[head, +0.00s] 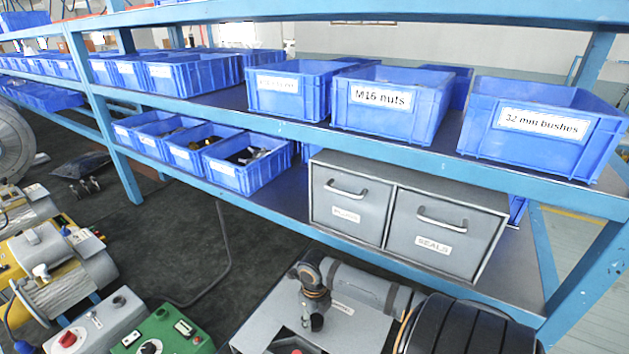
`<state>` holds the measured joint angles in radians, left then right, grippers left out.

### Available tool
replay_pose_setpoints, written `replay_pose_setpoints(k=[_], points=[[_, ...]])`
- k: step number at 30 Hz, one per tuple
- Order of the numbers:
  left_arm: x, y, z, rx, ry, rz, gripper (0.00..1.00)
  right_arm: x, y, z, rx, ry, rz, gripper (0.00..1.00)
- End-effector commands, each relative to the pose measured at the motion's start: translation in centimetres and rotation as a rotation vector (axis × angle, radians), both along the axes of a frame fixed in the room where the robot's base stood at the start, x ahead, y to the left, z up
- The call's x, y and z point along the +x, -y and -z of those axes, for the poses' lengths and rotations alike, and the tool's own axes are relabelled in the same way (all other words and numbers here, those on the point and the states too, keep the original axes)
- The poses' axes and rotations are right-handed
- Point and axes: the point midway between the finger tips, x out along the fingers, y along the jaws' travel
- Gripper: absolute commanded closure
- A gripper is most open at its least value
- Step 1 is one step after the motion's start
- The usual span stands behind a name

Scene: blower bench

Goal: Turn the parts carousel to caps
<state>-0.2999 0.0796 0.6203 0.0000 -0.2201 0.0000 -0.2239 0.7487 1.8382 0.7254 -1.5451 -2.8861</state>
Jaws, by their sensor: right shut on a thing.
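No parts carousel and no caps label can be made out in the head view. My right gripper (312,318) is at the bottom middle, small and dark, pointing down over a grey panel (262,330). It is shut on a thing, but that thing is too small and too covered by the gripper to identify. My left gripper is not in view.
A blue rack (430,143) crosses above with blue bins, including M16 nuts (390,103) and 32 mm bushes (540,130). A grey drawer unit (430,240), one drawer marked SEALS, stands on the lower shelf. Control boxes (165,335) and yellow-grey machines (60,265) fill the lower left.

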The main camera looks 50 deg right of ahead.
Motion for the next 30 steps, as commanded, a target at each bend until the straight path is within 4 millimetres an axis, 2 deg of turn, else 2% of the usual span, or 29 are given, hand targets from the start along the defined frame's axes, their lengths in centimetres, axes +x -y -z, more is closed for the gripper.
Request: replay_pose_setpoints(k=[15, 16, 18, 21, 30], points=[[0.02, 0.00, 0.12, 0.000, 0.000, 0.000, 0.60, -0.22, -0.06, 0.18, 0.004, -0.007, -0.009, 1.00], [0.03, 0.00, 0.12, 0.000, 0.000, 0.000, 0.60, -0.22, -0.06, 0.18, 0.004, -0.007, -0.009, 0.55], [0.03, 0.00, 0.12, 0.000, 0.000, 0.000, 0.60, -0.21, -0.07, 0.17, 0.003, -0.006, -0.009, 0.45], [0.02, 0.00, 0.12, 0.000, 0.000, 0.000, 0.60, -0.15, -0.04, 0.12, 0.002, -0.005, -0.009, 0.33], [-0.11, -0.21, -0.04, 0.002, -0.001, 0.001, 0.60, -0.05, -0.02, -0.04, 0.001, -0.002, -0.003, 0.33]])
